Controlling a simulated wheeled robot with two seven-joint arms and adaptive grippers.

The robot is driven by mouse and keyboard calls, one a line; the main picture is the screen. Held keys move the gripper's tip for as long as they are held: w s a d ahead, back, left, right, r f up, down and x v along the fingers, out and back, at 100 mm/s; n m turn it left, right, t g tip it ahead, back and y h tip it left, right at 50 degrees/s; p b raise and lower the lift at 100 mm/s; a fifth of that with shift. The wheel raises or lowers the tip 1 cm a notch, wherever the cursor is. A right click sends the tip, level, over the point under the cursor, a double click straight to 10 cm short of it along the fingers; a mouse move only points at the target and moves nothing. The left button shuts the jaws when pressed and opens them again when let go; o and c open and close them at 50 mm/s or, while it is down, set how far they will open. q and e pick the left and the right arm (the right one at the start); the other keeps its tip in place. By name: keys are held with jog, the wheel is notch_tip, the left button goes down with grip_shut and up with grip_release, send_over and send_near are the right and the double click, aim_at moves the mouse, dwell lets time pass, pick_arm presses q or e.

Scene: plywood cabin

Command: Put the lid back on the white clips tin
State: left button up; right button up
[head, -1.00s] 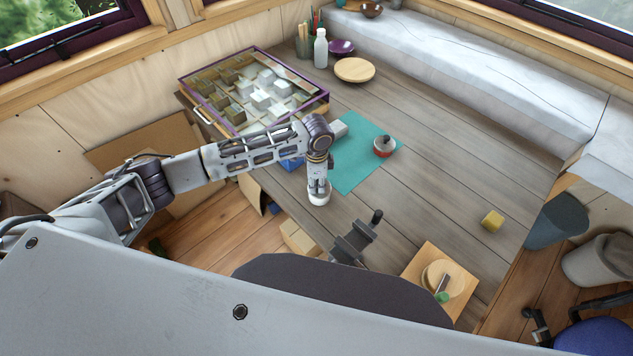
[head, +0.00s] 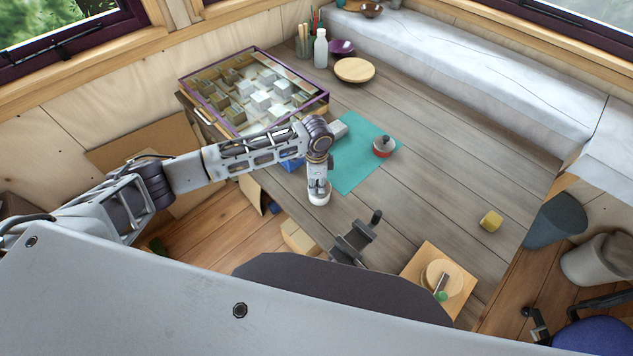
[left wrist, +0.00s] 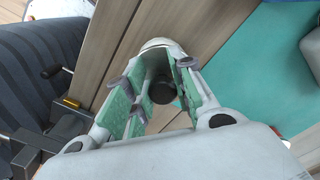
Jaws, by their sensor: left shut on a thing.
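The white round tin (head: 319,199) stands on the table near its front edge, under my left gripper (head: 318,187). In the left wrist view a white round rim (left wrist: 158,44) shows beyond the fingers. A dark round knob (left wrist: 163,91), which looks like the lid's, sits between the green-padded fingers of my left gripper (left wrist: 160,82). The gripper is shut on it and points down. The fingers hide most of the lid, and I cannot tell whether it is seated on the tin or just above it. My right gripper is not in view.
A dark vise (head: 354,238) is at the table's front edge. A divided tray (head: 325,101) stands at the back left. The table's middle right is mostly clear around a yellow block (head: 491,221).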

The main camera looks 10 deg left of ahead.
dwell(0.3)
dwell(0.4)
pick_arm(q)
jog(key=o, duration=0.9)
jog(key=shift+o, duration=0.2)
jog(key=o, duration=0.5)
jog(key=shift+r+p, duration=1.25)
jog(key=shift+p, duration=0.3)
jog(key=shift+r, duration=2.2)
